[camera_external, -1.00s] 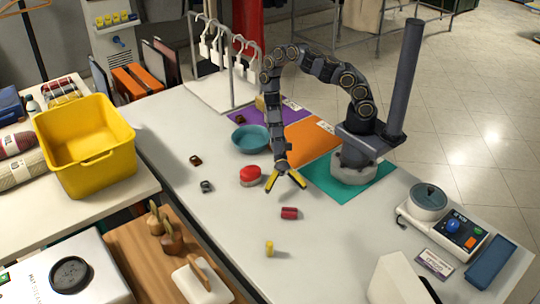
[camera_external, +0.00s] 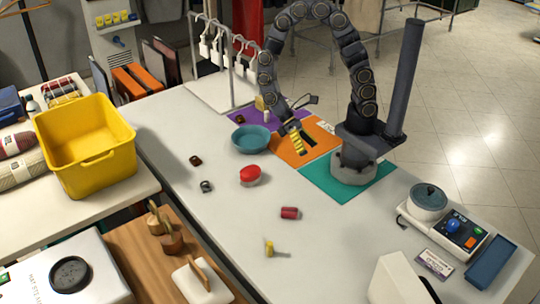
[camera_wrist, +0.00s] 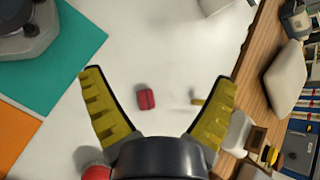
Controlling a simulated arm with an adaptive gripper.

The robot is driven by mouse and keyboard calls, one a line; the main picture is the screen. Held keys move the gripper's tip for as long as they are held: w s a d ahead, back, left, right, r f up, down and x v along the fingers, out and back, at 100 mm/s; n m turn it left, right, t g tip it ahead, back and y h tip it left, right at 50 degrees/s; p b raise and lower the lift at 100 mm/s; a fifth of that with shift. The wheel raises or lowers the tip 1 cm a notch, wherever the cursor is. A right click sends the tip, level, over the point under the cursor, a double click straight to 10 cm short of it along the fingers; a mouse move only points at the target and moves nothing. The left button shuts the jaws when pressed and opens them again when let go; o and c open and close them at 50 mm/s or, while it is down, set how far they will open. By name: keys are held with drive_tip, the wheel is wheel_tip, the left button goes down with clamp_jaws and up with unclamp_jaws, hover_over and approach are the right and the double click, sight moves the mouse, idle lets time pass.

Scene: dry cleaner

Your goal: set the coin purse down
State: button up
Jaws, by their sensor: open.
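I cannot tell for sure which object is the coin purse. A small dark red piece (camera_external: 289,213) lies alone on the white counter, apart from my gripper; it also shows in the wrist view (camera_wrist: 146,99), beyond the spread fingers. A small brown piece (camera_external: 239,120) sits on the purple mat (camera_external: 268,116), too small to make out. My gripper (camera_external: 309,127) is tilted above the orange mat (camera_external: 318,143). In the wrist view its yellow-padded fingers (camera_wrist: 160,78) are wide apart with nothing held between them.
A red round object (camera_external: 250,174) and a teal bowl (camera_external: 250,139) stand left of my gripper. A small yellow object (camera_external: 269,248) is near the front. The teal mat (camera_external: 330,185) lies by my base. A hanger rack (camera_external: 228,65) stands behind. The front middle counter is largely clear.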

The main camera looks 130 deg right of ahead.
drive_tip(key=s+r+n+h, duration=1)
drive_tip(key=s+r, duration=0.1)
drive_tip(key=s, duration=0.1)
drive_tip(key=shift+d, duration=0.45)
